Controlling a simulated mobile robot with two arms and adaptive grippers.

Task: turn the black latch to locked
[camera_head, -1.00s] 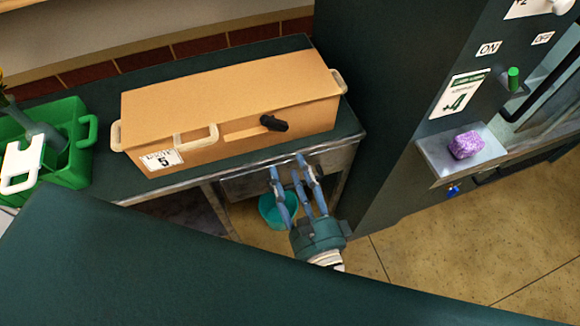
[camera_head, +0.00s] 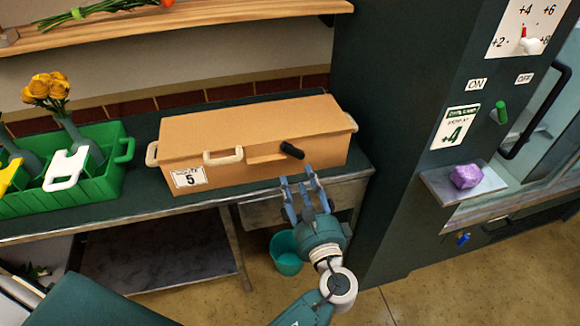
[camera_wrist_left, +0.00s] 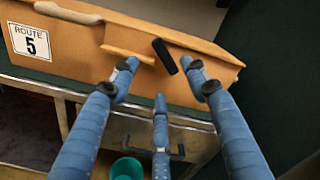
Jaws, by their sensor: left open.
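The black latch (camera_head: 291,150) is a short dark lever on the front of an orange box (camera_head: 230,128) on the dark counter. It sits to the right of the box's front handle and points up and to the left in the left wrist view (camera_wrist_left: 164,56). My left gripper (camera_head: 303,180) is open and empty, just in front of and below the latch, apart from it. In the left wrist view its blue fingers (camera_wrist_left: 160,80) spread on either side below the latch. My right gripper is not in view.
A green crate (camera_head: 95,180) with flowers stands left on the counter. A teal bucket (camera_head: 286,257) is on the floor below. At right, a dark cabinet carries a small shelf (camera_head: 485,190) with a purple block (camera_head: 466,176). A wooden shelf (camera_head: 200,17) runs above.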

